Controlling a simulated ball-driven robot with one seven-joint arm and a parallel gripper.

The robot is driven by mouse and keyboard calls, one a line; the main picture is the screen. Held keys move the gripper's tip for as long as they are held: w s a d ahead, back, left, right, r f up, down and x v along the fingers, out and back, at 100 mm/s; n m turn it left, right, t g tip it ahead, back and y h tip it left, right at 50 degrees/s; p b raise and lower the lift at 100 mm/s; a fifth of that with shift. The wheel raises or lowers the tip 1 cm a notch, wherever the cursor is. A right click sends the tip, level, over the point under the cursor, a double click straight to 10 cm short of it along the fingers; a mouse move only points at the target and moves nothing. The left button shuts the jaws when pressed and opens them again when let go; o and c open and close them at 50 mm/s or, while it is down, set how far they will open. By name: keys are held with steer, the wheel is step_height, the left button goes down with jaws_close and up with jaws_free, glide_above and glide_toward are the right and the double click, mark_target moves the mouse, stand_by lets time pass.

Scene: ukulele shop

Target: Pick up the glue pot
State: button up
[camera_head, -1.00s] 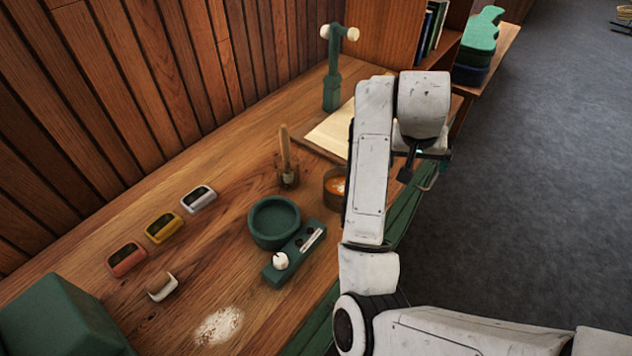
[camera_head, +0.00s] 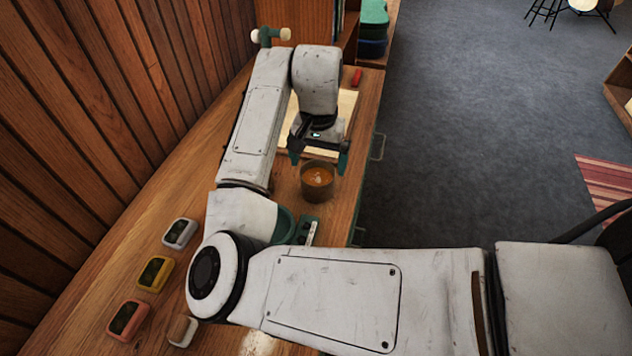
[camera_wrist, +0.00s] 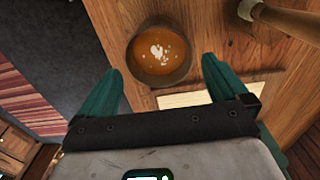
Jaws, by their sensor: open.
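The glue pot (camera_head: 317,187) is a round brown pot with amber contents and a pale patch on top. It stands upright on the wooden bench, near the bench's right edge. My gripper (camera_head: 319,160) is open and empty above and just behind the pot in the head view, fingers pointing down. In the wrist view the pot (camera_wrist: 160,55) lies ahead of the gap between the green fingertips (camera_wrist: 162,68). The fingers do not appear to be gripping it; the exact height gap cannot be told.
A green dish (camera_head: 284,222) and a green block (camera_head: 306,230) stand close in front of the pot, partly hidden by my arm. A pale sheet (camera_head: 346,105) lies behind. Small white, yellow (camera_head: 155,273) and red cases lie at the front left. A wooden handle (camera_wrist: 290,20) shows in the wrist view.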

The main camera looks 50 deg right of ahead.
mark_target(317, 178)
steer(key=shift+s+a+f+p, duration=0.1)
steer(key=shift+f+p, duration=0.1)
steer(key=shift+f, duration=0.75)
steer(key=shift+w+a+f+p, duration=0.1)
steer(key=shift+f+p, duration=0.15)
steer(key=shift+f, duration=0.7)
steer(key=shift+s+a+f+p, duration=0.1)
steer(key=shift+f+p, duration=0.1)
steer(key=shift+f, duration=0.75)
steer(key=shift+c, duration=0.5)
steer(key=c, duration=0.9)
